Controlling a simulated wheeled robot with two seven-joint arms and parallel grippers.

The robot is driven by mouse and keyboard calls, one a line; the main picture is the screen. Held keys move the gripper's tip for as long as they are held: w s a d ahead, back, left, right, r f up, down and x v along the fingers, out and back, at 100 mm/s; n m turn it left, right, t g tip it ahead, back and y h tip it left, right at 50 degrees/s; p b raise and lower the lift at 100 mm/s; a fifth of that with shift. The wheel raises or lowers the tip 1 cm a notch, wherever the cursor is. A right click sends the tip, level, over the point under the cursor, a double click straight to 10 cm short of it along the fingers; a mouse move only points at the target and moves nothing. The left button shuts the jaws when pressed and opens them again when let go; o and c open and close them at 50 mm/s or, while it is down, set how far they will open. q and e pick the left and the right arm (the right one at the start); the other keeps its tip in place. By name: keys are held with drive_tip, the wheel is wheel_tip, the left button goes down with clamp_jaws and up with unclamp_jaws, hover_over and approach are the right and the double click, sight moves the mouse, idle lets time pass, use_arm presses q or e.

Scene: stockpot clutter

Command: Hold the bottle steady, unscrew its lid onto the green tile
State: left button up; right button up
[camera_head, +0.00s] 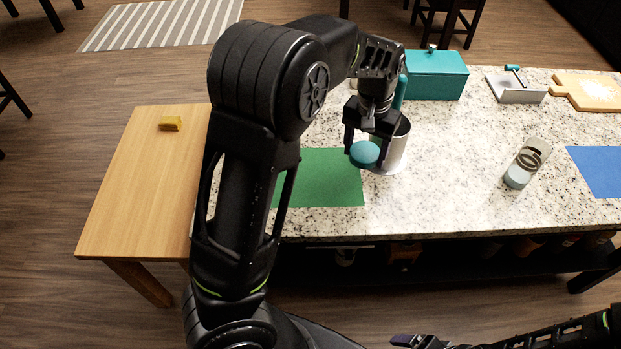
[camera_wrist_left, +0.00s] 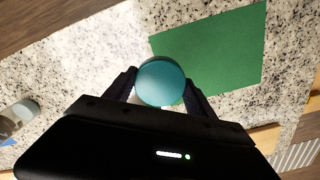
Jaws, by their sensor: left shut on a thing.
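My left gripper (camera_head: 363,145) points down and is shut on a round teal lid (camera_head: 364,154). The lid also shows between the two fingers in the left wrist view (camera_wrist_left: 161,81). No bottle can be made out under it. The green tile (camera_head: 325,178) lies flat to the left of the lid, partly hidden by my left arm.
A metal pot (camera_head: 398,150) stands right behind the lid. A teal box (camera_head: 436,76), a white dustpan-like tray (camera_head: 518,92) and a cutting board (camera_head: 590,92) stand at the back. A blue tile (camera_head: 600,168) lies at right. The counter between pot and clear container is free.

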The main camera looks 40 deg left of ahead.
use_arm(q)
drive_tip(key=s+a+f+n+b, duration=0.1)
drive_tip(key=a+f+n+b, duration=0.15)
drive_tip(key=a+n, duration=0.3)
drive_tip(key=r+n+b, duration=0.2)
drive_tip(key=n, duration=2)
hover_over(312, 176)
drive_tip(key=shift+f, duration=0.2)
drive_tip(key=shift+f, duration=3.15)
drive_tip(key=shift+f, duration=0.1)
drive_tip(key=shift+f, duration=1.75)
